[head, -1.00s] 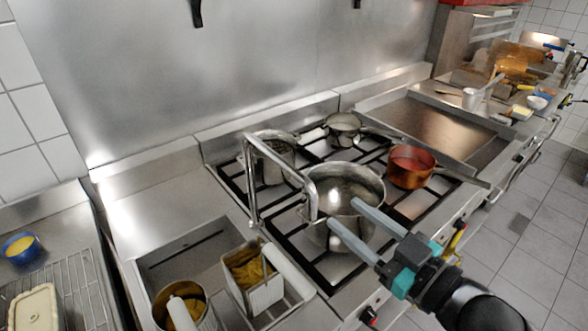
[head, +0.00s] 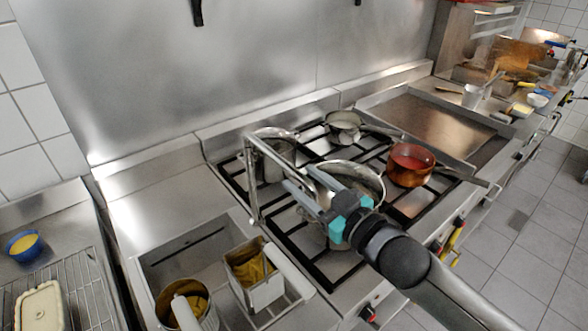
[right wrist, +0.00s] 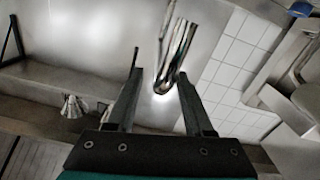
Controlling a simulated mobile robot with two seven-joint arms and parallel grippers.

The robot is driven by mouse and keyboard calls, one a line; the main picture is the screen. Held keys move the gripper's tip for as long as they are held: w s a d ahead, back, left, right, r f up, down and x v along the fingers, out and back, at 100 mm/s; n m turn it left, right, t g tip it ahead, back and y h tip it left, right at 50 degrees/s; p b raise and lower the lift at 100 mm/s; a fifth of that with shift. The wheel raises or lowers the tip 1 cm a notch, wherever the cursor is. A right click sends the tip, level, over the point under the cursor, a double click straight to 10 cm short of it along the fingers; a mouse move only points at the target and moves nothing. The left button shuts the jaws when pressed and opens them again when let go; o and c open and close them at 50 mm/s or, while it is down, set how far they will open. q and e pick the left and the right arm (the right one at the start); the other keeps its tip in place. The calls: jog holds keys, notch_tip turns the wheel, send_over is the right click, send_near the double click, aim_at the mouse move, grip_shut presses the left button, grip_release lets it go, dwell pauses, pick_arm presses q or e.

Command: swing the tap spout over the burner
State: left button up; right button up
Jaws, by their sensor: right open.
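The chrome tap spout (head: 252,188) stands near the hob's left front, its upper pipe running right and toward me in the head view. In the right wrist view the shiny pipe (right wrist: 176,55) shows between and beyond the open fingers (right wrist: 159,66). I cannot tell whether they touch it. My left gripper is out of view.
A large steel pot (head: 362,176) sits under my right gripper, partly hidden. A copper pan (head: 410,172) with red contents and a steel pan (head: 343,118) are on the hob. Fryer baskets (head: 250,275) stand in the front left well. A flat griddle (head: 430,125) lies right.

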jog(key=shift+x, duration=1.8)
grip_shut()
